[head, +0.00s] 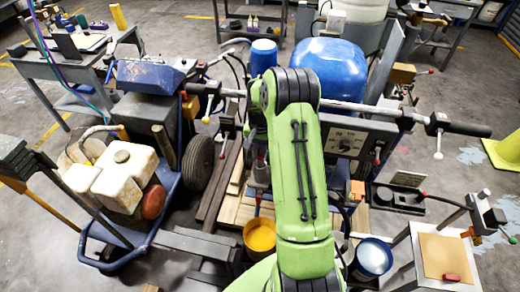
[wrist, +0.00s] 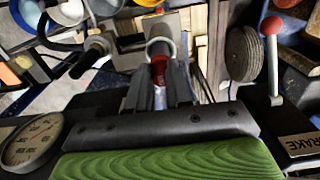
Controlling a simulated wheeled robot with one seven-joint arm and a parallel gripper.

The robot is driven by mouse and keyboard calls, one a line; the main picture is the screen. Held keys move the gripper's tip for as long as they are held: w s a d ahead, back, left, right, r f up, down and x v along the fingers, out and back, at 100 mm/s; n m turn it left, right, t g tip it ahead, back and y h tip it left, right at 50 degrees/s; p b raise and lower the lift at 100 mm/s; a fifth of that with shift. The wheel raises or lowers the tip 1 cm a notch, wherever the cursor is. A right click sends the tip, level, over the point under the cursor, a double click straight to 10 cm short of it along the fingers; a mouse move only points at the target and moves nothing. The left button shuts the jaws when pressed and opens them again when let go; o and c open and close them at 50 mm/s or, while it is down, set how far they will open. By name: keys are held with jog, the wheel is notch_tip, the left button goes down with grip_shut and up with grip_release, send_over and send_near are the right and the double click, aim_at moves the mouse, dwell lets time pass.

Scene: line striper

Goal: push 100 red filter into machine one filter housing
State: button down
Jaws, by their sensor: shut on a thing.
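In the wrist view my gripper (wrist: 160,84) is shut on the red filter (wrist: 159,70), a narrow piece with a red upper part and a paler part between the dark fingers. The filter's far end points at a pale round ring (wrist: 160,43), which looks like the filter housing. The two overlap in the picture. I cannot tell whether the filter end is inside the ring or just in front of it. In the head view my green arm covers the gripper, and the filter cannot be made out there.
A pressure gauge (wrist: 32,140) and a red-knobbed brake lever (wrist: 272,58) flank the gripper.

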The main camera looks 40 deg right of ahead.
aim_at(260, 156)
jog(key=shift+f+b, duration=1.2)
jog(key=shift+f, duration=0.3)
jog(key=shift+f, duration=0.35)
jog(key=shift+f+b, duration=0.75)
jog(key=shift+b, duration=0.1)
jog(key=c, duration=0.6)
grip_release()
jog(key=shift+c, duration=0.2)
jog(key=shift+r+p, duration=2.4)
jog(key=shift+r, duration=1.2)
jog(key=shift+f, duration=0.1)
